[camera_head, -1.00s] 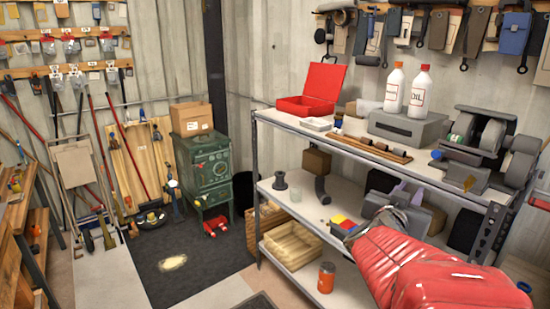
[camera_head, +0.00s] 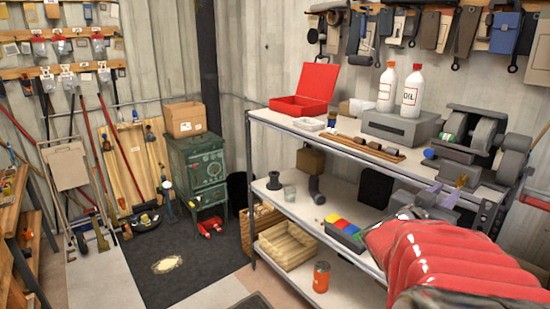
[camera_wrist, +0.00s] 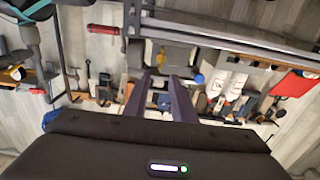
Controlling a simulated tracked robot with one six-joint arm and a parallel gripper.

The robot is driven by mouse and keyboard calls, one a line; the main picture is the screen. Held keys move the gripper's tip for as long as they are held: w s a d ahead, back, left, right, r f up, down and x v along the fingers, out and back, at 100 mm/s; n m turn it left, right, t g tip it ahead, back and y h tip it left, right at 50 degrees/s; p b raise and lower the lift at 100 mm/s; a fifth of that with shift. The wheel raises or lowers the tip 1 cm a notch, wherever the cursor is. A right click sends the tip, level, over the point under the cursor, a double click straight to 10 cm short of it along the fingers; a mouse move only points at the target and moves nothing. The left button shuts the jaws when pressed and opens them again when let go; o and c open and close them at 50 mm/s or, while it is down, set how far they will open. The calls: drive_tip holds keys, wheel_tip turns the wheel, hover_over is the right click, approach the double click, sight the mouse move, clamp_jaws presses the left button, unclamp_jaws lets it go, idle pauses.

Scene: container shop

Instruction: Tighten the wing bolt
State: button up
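A small brass-yellow piece (camera_head: 461,182), which may be the wing bolt, shows at the front edge of the upper shelf below the bench grinder (camera_head: 484,140). It is too small for me to make out its wings. My gripper (camera_head: 446,192) has purple fingers just left of this piece in the head view; I cannot tell if they touch it. In the wrist view my gripper (camera_wrist: 163,80) has its two fingers apart, with nothing clearly held between them.
The metal shelf unit (camera_head: 285,123) carries a red open case (camera_head: 306,92), two white bottles (camera_head: 398,88) and a grey box (camera_head: 404,127). Tools hang on the wall above. A green stove (camera_head: 202,172) stands left; the dark floor mat (camera_head: 150,266) before it is mostly clear.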

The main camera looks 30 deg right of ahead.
sight(460, 181)
drive_tip(key=d, duration=0.3)
drive_tip(key=w+d, duration=0.1)
drive_tip(key=d, duration=0.7)
drive_tip(key=shift+w+d, duration=0.15)
drive_tip(key=shift+w, duration=0.25)
drive_tip(key=shift+c, duration=0.5)
clamp_jaws()
drive_tip(key=shift+a, duration=0.3)
drive_tip(key=shift+d, duration=0.25)
